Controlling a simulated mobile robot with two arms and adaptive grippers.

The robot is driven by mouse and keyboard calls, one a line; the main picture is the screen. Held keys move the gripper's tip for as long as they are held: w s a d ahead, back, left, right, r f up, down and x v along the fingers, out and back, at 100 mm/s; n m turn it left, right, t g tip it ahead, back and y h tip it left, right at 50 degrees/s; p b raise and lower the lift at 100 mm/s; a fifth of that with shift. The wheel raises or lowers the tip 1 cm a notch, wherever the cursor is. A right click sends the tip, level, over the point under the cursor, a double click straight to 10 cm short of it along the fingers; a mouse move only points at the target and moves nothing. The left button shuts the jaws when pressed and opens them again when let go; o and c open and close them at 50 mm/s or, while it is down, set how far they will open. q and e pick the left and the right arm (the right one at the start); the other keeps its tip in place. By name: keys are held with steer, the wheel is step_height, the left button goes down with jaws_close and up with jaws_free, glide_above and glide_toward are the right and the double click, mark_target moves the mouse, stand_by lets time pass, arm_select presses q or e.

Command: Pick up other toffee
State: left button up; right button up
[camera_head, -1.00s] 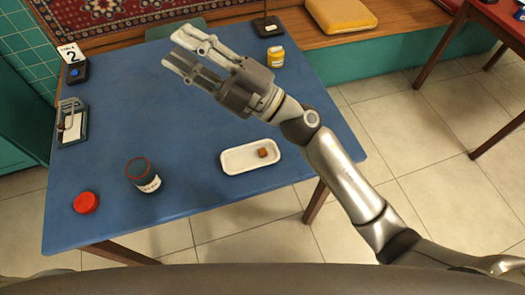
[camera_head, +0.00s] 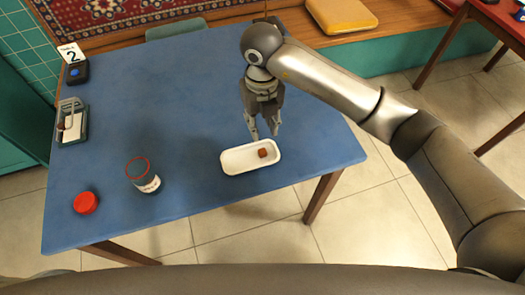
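A small brown toffee (camera_head: 263,153) lies in the right part of a white tray (camera_head: 235,165) near the table's front right. My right gripper (camera_head: 264,135) points down just behind the tray's far edge, close to the toffee. Its two fingers are spread apart with nothing between them. A red lid (camera_head: 86,203) lies at the front left. My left gripper is out of view.
The blue table (camera_head: 190,100) is clear in its middle. My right arm covers the back right corner. A bench with a yellow cushion (camera_head: 341,15) stands behind.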

glide_above(263, 151)
steer(key=f, duration=0.4)
steer(key=shift+w+a+f, duration=0.1)
steer(key=shift+w+f, duration=0.15)
steer(key=shift+f, duration=0.05)
steer(key=f, duration=0.1)
steer(key=f+p, duration=0.1)
steer(key=f, duration=0.2)
steer(key=shift+s+f, duration=0.1)
steer(key=shift+s, duration=0.2)
steer(key=shift+f, duration=0.55)
steer(key=c, duration=0.5)
